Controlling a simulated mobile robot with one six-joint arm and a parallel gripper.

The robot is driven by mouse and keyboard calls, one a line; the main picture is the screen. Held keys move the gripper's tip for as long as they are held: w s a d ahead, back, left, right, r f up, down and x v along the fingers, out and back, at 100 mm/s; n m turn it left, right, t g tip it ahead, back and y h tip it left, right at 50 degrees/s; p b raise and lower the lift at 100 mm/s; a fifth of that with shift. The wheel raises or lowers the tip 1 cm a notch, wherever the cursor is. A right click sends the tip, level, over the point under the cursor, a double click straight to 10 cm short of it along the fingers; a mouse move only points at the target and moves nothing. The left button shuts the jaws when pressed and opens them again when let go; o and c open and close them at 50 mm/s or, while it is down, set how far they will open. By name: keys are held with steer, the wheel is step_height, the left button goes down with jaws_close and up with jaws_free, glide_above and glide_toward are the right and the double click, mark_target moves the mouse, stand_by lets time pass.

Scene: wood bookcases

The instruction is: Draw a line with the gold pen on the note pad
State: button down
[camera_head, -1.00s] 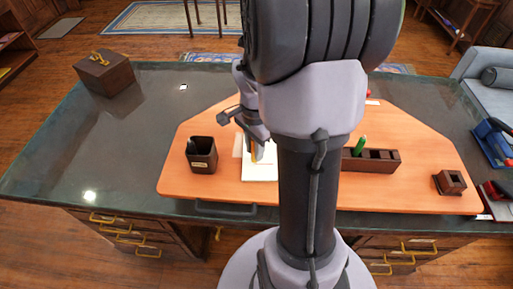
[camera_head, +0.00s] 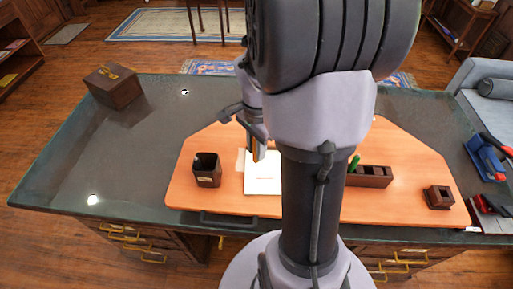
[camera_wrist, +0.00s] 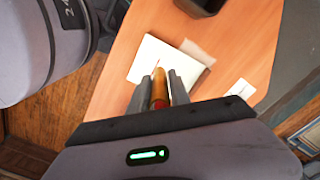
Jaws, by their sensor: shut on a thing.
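The white note pad (camera_head: 262,184) lies on the orange desk board, partly behind my arm; a short thin reddish line shows on its page. In the wrist view the pad (camera_wrist: 143,60) lies beyond my fingertips. My gripper (camera_head: 257,154) is over the pad's far edge. It is shut on the gold pen (camera_wrist: 159,88), which sits between both fingers with its tip pointing toward the pad and a red part near the palm. The tip appears lifted off the page, though the exact gap cannot be told.
A dark pen cup (camera_head: 207,172) stands left of the pad. A dark wooden organizer (camera_head: 372,177) with a green item and a small wooden block holder (camera_head: 438,197) stand to the right. A wooden box (camera_head: 113,87) is at the far left.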

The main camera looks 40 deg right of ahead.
steer(key=shift+f, duration=0.1)
step_height(320, 180, down, 7)
steer(key=b, duration=0.6)
steer(key=shift+f+b, duration=0.5)
steer(key=shift+b, duration=0.05)
stand_by(1.3)
steer(key=shift+s+d, duration=0.1)
steer(key=shift+s+d, duration=1.85)
steer(key=shift+s, duration=0.05)
steer(key=shift+w+a, duration=1.95)
steer(key=shift+w, duration=0.1)
steer(key=shift+r, duration=0.15)
